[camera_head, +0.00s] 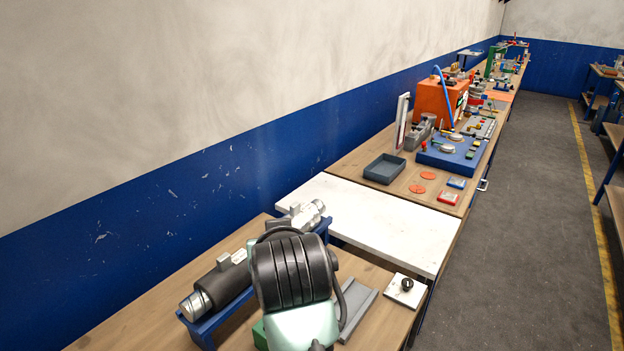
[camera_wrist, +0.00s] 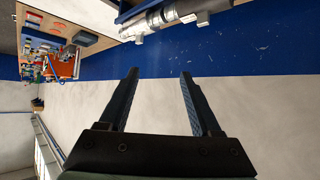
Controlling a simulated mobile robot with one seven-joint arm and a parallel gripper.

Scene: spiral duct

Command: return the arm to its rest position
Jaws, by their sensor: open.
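My gripper (camera_wrist: 158,75) shows in the wrist view with its two dark fingers spread apart and nothing between them. Past the fingertips are the blue band and the pale part of the wall. In the head view my arm (camera_head: 290,275), black and pale green, is bent over the near bench (camera_head: 130,318). The gripper itself cannot be made out in the head view. A black and silver cylindrical unit (camera_head: 222,284) lies on a blue stand behind my arm, partly hidden by it. The silver end of a similar unit (camera_wrist: 165,15) shows at the top of the wrist view.
A bare white table section (camera_head: 375,222) lies beyond the near bench. A dark tray (camera_head: 384,168), orange discs and an orange machine (camera_head: 438,102) stand farther along. A white plate with a black knob (camera_head: 406,288) sits right of my arm. The grey floor aisle (camera_head: 530,220) is clear.

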